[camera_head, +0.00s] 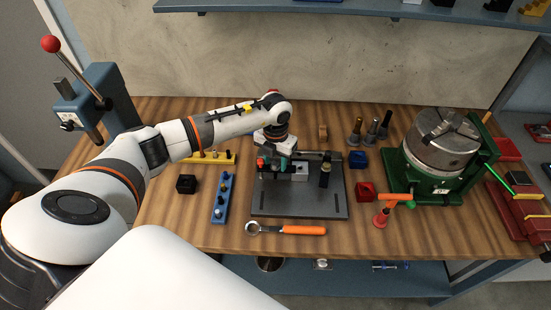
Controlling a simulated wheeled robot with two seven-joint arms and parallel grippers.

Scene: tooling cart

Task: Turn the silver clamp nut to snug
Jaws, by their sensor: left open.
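My left gripper (279,165) comes in from the left and points down over the back left part of the dark grey fixture plate (300,206). It is open. A light silver block (299,173) is on the plate just right of the gripper. A dark upright post with a yellowish band (325,174) stands right of the block. The silver clamp nut cannot be made out; the gripper and wrist hide part of the fixture. A wrench with an orange handle (300,230) lies in front of the plate. My right gripper is not in view.
A blue rack (222,205), black block (186,184) and yellow rack (222,157) sit left of the plate. The front left tabletop is clear.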

